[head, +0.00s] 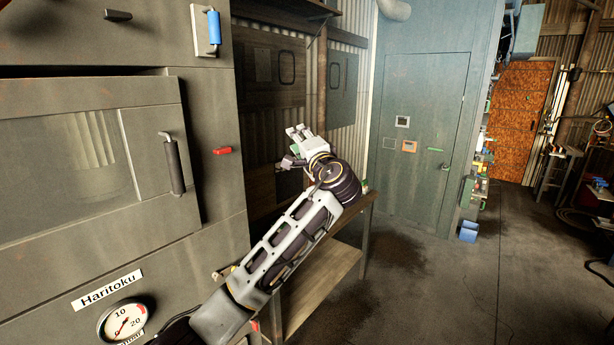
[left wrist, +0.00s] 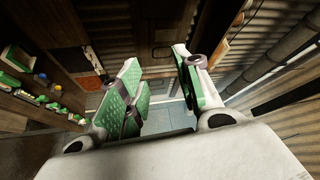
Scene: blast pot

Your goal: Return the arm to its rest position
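My left arm reaches up from the bottom of the head view, past the right side of the grey cabinet. My left gripper (head: 297,143) is at its end, raised above the wooden bench and in front of the dark wall panels. The left wrist view shows the gripper (left wrist: 160,95) with its green-padded fingers apart and nothing between them. My right gripper is in neither view.
The grey cabinet (head: 205,110) with a window door and a gauge (head: 125,322) fills the left. A wooden bench (head: 320,280) stands under my arm. A blue-green door (head: 415,150) is behind. Blue bins (head: 468,232) stand by its wall.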

